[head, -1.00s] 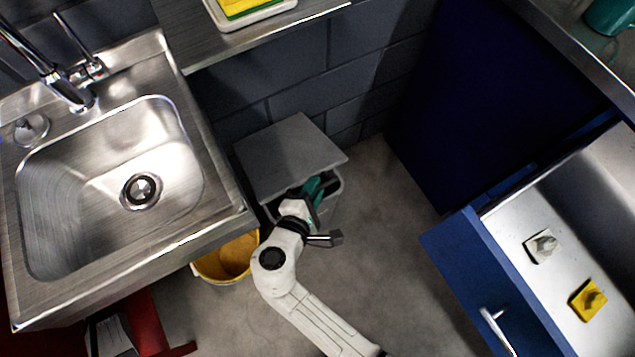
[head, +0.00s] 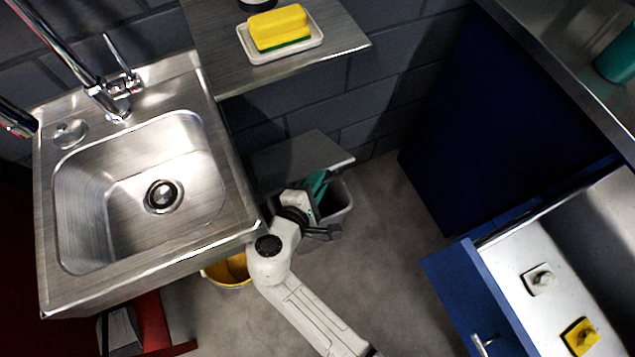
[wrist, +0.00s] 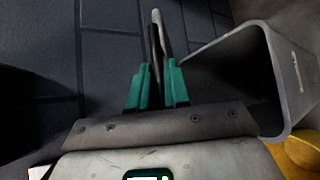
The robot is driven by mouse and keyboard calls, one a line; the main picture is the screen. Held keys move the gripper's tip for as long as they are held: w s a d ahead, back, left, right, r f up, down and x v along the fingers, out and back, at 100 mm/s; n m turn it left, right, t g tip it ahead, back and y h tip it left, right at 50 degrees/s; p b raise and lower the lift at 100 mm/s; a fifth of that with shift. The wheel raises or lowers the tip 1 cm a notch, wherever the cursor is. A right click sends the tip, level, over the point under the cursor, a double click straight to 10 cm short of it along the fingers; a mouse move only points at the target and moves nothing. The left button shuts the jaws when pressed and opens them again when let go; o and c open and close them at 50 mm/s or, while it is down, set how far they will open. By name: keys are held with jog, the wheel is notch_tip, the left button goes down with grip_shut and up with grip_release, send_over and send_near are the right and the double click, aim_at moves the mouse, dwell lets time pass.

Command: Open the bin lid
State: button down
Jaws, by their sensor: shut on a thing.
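The grey bin lid (head: 308,150) is tilted up from the bin in the head view, below the shelf and right of the sink. The bin (head: 340,218) stands on the floor with its dark opening partly showing. My gripper (head: 318,180) is at the lid's near edge, its teal fingers shut on the lid. In the wrist view my gripper (wrist: 157,78) pinches the lid, seen edge-on (wrist: 156,28). The open bin (wrist: 296,75) is to the right there, apart from the fingers. My arm hides part of the bin in the head view.
The steel sink (head: 140,190) is at the left, with a yellow bucket (head: 232,272) under its edge. A shelf (head: 225,60) with a sponge on a dish (head: 280,30) overhangs behind the bin. An open blue drawer (head: 465,290) is at the right. Floor between is clear.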

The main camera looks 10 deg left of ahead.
jog(key=c, duration=1.2)
grip_release()
jog(key=shift+v, duration=3.75)
jog(key=shift+c, duration=0.4)
